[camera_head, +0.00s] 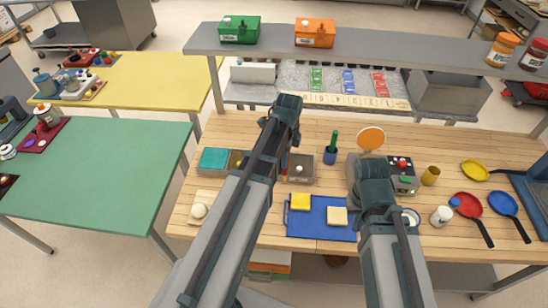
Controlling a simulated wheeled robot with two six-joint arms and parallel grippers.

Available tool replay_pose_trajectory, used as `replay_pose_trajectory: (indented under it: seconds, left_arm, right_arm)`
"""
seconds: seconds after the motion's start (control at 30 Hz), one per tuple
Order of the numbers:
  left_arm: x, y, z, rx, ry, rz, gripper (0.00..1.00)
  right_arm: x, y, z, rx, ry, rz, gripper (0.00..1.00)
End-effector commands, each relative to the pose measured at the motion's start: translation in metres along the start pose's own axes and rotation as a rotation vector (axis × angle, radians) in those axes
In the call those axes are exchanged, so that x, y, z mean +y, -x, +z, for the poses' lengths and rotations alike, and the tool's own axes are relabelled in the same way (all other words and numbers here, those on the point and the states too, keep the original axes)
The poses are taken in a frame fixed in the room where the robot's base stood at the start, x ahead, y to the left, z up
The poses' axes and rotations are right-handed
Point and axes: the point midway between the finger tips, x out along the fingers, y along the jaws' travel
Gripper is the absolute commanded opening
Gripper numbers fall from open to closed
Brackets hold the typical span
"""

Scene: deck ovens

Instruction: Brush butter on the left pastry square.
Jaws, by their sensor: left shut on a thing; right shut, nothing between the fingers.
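The left pastry square (300,201) is yellow and lies on a blue board (305,228). A paler cream square (337,216) lies to its right on the same board. My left arm reaches up past the board's left side, and its gripper is hidden behind the arm. A small reddish sliver shows beside that arm, too small to name. My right arm rises at the board's right side and hides its own gripper. I see no brush clearly. A grey box (300,168) with a small white thing in it stands behind the board.
A blue cup (330,157) with a green handle stands behind the board. A teal-topped box (213,159) and a pale ball (199,211) are on the left. Red (468,205) and blue (503,204) pans lie right. A grey shelf (390,60) spans the back.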

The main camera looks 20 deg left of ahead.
Motion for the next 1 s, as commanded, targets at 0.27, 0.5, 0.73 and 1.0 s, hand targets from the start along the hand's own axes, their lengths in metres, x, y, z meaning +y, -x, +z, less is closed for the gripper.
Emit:
replay_pose_trajectory:
  seconds: [0.27, 0.5, 0.73, 1.0]
  left_arm:
    - [0.010, 0.014, -0.042, 0.000, 0.000, 0.000, 0.00]
    - [0.010, 0.009, -0.043, 0.000, 0.002, 0.000, 0.00]
    - [0.010, -0.006, -0.043, 0.000, 0.001, 0.000, 0.00]
    - [0.010, -0.018, -0.043, 0.000, 0.001, 0.000, 0.00]
  right_arm:
    - [0.001, 0.013, 0.001, 0.000, -0.003, -0.001, 0.00]
    - [0.001, 0.009, 0.001, 0.000, -0.002, -0.001, 0.00]
    - [-0.001, -0.007, 0.000, 0.000, 0.000, 0.000, 0.00]
    - [-0.002, -0.018, -0.001, 0.000, 0.003, 0.001, 0.00]
